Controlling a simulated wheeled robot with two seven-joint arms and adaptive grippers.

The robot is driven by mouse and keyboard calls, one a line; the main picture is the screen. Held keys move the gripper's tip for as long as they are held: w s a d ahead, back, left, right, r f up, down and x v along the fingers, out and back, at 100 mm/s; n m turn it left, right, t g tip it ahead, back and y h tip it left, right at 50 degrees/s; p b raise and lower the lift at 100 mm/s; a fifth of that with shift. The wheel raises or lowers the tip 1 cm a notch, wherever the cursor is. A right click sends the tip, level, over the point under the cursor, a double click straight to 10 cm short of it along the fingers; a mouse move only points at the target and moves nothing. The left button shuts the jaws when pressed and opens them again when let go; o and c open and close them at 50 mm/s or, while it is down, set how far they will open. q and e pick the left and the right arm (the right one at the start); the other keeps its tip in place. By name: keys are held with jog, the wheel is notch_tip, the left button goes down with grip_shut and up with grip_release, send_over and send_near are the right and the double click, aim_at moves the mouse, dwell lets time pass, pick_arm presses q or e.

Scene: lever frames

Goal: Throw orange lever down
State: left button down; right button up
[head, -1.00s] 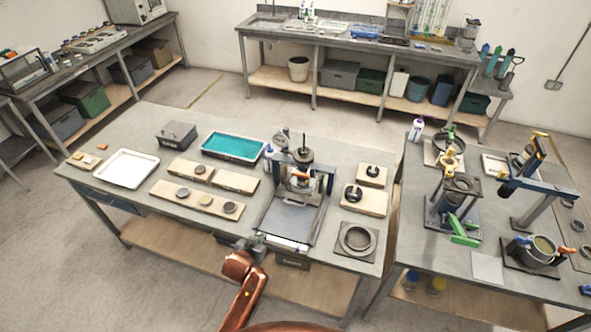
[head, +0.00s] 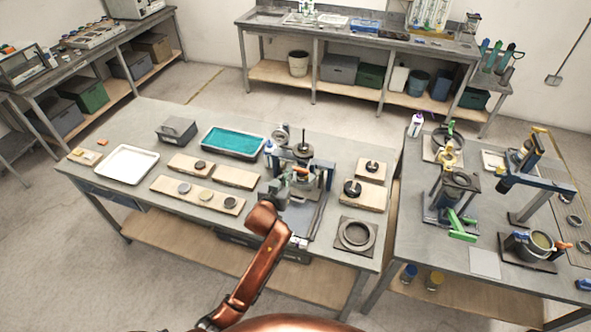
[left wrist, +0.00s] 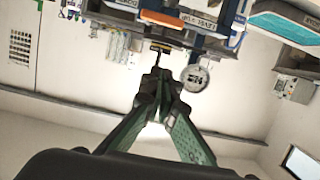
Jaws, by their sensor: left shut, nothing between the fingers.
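The orange lever (head: 302,170) is a short orange handle on the blue-and-grey press frame (head: 327,180) at the right part of the middle table. An orange bar (left wrist: 160,19) also shows near the top of the left wrist view, mounted on the upside-down frame. My left gripper (head: 284,184) is right in front of the press, close to the lever. In the left wrist view its green fingers (left wrist: 160,76) are shut and empty, below the orange bar and apart from it in the picture. My gripper hides part of the press base. My right gripper is out of view.
A teal tray (head: 233,141), a white tray (head: 127,164) and boards with discs lie left of the press. A ring on a plate (head: 355,234) lies to its right. The right table holds other fixtures, including another orange handle (head: 565,245). A round gauge (left wrist: 195,78) is near my fingers.

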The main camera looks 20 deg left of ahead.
pick_arm(q)
send_over(295, 169)
jog(key=s, duration=0.2)
jog(key=f, duration=0.2)
jog(key=shift+d+f+p, duration=0.2)
jog(key=shift+d+f, duration=0.05)
jog(key=shift+f, duration=0.8)
jog(key=shift+d+f+p, duration=0.15)
jog(key=shift+d+f, duration=0.05)
jog(key=shift+f, duration=0.8)
jog(key=shift+a, duration=0.1)
jog(key=shift+a+p, duration=0.1)
jog(key=shift+p, duration=0.2)
jog(key=shift+n, duration=0.3)
jog(key=shift+f, duration=0.1)
